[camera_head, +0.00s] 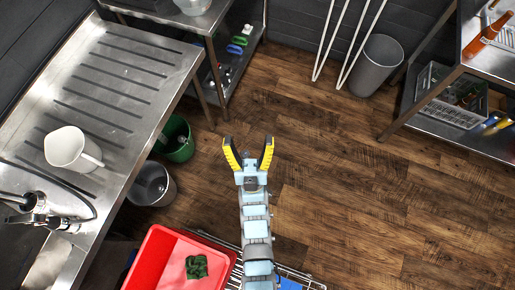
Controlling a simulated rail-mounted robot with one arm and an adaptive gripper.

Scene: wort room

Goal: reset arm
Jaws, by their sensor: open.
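My gripper (249,158) is open, with its two yellow-and-black fingers spread apart. It holds nothing that I can see. It shows in front of the bare wooden floor near the middle of the head view. My arm reaches up to it from the bottom edge, roughly straight.
A steel draining counter (120,75) with a white jug (72,149) and a tap (36,208) fills the left. A green bucket (176,140) and a grey bucket (150,184) stand beside it. A red tray (158,262) is lower left. A steel shelf (455,122) stands right. The floor (345,190) is clear.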

